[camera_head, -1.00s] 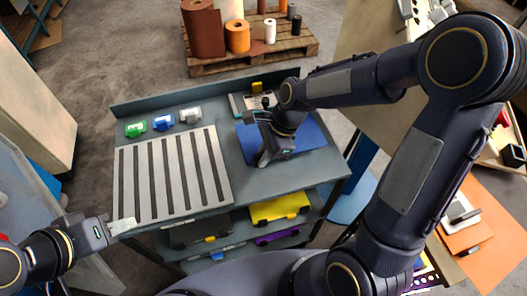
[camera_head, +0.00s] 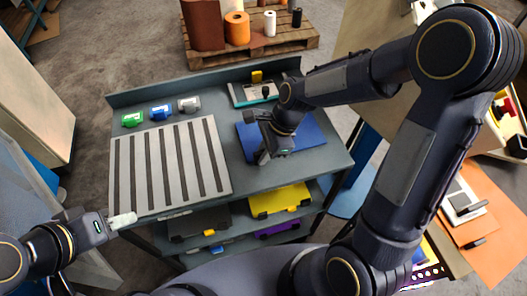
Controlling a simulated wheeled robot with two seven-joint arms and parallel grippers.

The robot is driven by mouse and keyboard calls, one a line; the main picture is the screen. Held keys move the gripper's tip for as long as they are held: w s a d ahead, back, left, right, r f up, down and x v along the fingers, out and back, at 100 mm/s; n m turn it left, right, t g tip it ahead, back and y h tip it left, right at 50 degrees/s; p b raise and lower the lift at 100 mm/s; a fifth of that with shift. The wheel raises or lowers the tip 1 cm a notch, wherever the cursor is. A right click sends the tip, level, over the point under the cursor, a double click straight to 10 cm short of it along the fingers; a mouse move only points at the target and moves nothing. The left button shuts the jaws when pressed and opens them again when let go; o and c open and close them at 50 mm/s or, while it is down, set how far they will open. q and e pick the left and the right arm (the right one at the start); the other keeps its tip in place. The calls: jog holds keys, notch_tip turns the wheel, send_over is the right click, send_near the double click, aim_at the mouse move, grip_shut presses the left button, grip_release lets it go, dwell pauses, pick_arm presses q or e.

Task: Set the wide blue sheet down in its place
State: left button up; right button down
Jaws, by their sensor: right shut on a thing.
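The wide blue sheet (camera_head: 308,137) is over the right part of the grey worktable, lying flat. I cannot tell whether it rests on the top or hangs just above it. My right gripper (camera_head: 264,158) is at the sheet's left front part and is shut on it; the gripper and wrist hide some of the sheet. My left gripper (camera_head: 124,221) is empty, off the table's front left corner, beside the slatted grey plate; its pale fingertips are too small to show whether they are apart.
The slatted plate (camera_head: 170,168) fills the table's left half. Green (camera_head: 132,120), blue (camera_head: 160,112) and grey (camera_head: 188,105) small items stand behind it. A teal-edged device (camera_head: 252,94) lies behind the sheet. Lower shelves hold a yellow case (camera_head: 279,199). A pallet (camera_head: 250,48) with rolls stands beyond.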

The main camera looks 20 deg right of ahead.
jog(key=shift+f+b, duration=0.4)
jog(key=shift+f, duration=0.15)
jog(key=c, duration=1.4)
grip_release()
jog(key=shift+o, duration=0.2)
jog(key=v, duration=0.8)
jog(key=s+d+r+n+t, duration=0.3)
jog(key=s+n, duration=0.5)
jog(key=s+d+r+n+t, duration=0.2)
jog(key=s+d+r+n, duration=0.1)
jog(key=s+n, duration=0.4)
jog(key=shift+s+r+n+t+h, duration=0.3)
jog(key=shift+s+n+t+h, duration=0.1)
jog(key=shift+s, duration=0.25)
